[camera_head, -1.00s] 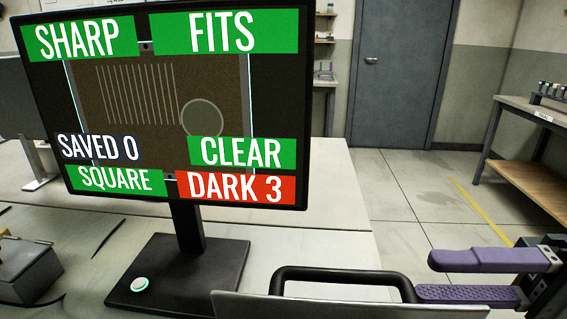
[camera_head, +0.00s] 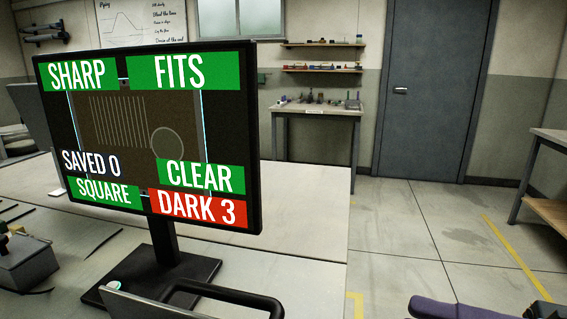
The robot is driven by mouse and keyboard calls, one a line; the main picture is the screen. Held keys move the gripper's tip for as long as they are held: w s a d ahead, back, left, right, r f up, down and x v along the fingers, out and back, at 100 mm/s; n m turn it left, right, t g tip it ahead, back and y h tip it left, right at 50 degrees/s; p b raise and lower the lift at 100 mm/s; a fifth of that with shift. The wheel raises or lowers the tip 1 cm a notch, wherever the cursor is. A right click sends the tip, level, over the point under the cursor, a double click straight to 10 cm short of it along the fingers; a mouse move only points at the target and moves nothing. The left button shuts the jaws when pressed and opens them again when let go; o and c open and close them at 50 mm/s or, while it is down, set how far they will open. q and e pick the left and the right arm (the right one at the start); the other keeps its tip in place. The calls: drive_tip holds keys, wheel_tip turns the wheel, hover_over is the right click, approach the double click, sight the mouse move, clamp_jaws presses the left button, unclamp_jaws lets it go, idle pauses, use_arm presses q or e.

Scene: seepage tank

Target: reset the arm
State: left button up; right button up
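A purple finger of my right gripper (camera_head: 440,309) shows at the bottom right edge. The rest of that gripper and its arm are cut off, so its opening cannot be told. My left gripper is out of view. A monitor (camera_head: 226,130) stands on the table (camera_head: 315,205) at the left. It reads SHARP, FITS, CLEAR and SQUARE on green, DARK 3 on red, and SAVED 0.
A black handle (camera_head: 240,296) and grey panel edge (camera_head: 150,308) are at the bottom. A bench with small items (camera_head: 318,108) stands by the back wall, left of a grey door (camera_head: 425,90). The floor (camera_head: 410,230) right of the table is clear.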

drive_tip(key=w+a+t+h+p, duration=0.1)
drive_tip(key=w+a+t+h, duration=0.2)
drive_tip(key=a+t+h, duration=0.15)
drive_tip(key=s+d+n+g+h+p, duration=0.2)
drive_tip(key=s+d+g+h, duration=0.3)
drive_tip(key=s, duration=0.5)
drive_tip(key=s+d+n+g+h+p, duration=0.2)
drive_tip(key=s+d+g+h, duration=0.15)
drive_tip(key=s+h, duration=0.4)
wheel_tip(320, 180, up, 36)
drive_tip(key=s+y+p, duration=0.1)
drive_tip(key=p, duration=3.6)
drive_tip(key=shift+a+r+g, duration=0.25)
drive_tip(key=shift+g, duration=0.05)
drive_tip(key=shift+s, duration=0.1)
